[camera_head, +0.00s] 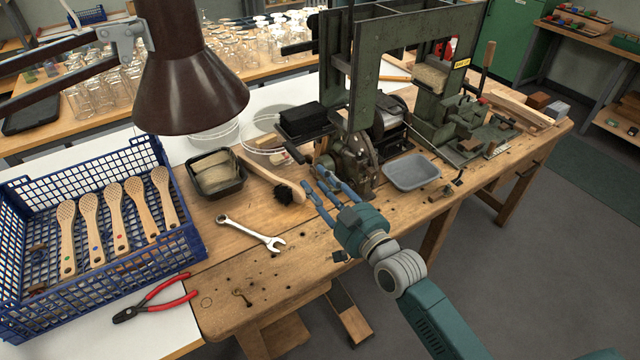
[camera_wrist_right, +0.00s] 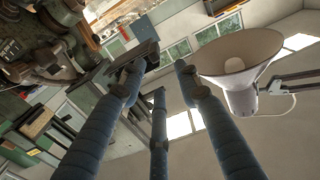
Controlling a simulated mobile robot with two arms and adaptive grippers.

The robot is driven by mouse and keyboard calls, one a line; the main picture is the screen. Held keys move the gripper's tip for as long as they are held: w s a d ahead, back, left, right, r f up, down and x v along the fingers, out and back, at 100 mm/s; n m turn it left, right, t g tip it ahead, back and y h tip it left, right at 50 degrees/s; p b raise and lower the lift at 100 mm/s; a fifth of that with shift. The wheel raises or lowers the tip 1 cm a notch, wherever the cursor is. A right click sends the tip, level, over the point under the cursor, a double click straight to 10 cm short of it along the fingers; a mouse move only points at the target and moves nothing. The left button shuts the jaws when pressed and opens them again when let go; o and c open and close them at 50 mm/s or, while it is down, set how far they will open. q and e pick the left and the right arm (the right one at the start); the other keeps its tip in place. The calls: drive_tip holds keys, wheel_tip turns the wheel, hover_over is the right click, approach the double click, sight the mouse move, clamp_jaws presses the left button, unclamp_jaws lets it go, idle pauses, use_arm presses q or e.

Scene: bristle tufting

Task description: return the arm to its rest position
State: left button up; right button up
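My right arm comes in from the lower right. Its gripper (camera_head: 314,188) is over the front of the wooden workbench (camera_head: 225,285), just right of a wooden brush with a dark bristle tuft (camera_head: 285,194). The blue fingers are spread, with nothing seen held between them. In the right wrist view the gripper (camera_wrist_right: 160,80) also shows its fingers apart; a dark part overlaps the left fingertip, and I cannot tell whether they touch. My left gripper is not in view.
The green tufting machine (camera_head: 365,70) stands behind the gripper, with a grey tray (camera_head: 412,171) to its right. A brown lamp (camera_head: 190,85) hangs at left above a blue crate (camera_head: 95,305) of paddles. A wrench (camera_head: 250,233) and red pliers (camera_head: 160,298) lie in front.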

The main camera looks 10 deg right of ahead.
drive_tip(key=shift+f, duration=0.1)
idle(0.3)
drive_tip(key=s+f+g+h, duration=0.2)
drive_tip(key=s+f+g, duration=0.5)
drive_tip(key=s+f, duration=0.7)
drive_tip(key=s+d+f+m+g+h, duration=0.1)
drive_tip(key=s+d+f+g+h, duration=0.2)
drive_tip(key=s, duration=0.7)
drive_tip(key=s+d+m+g+h, duration=0.1)
drive_tip(key=s+d+g, duration=0.3)
drive_tip(key=s, duration=0.6)
drive_tip(key=s+f, duration=0.2)
drive_tip(key=f, duration=1.3)
drive_tip(key=s+f, duration=0.2)
drive_tip(key=f, duration=1.2)
drive_tip(key=s+d+f+g, duration=0.2)
drive_tip(key=s+d+f, duration=0.1)
drive_tip(key=s+f, duration=1.1)
drive_tip(key=shift+s+d+f+b, duration=0.4)
drive_tip(key=shift+s, duration=0.45)
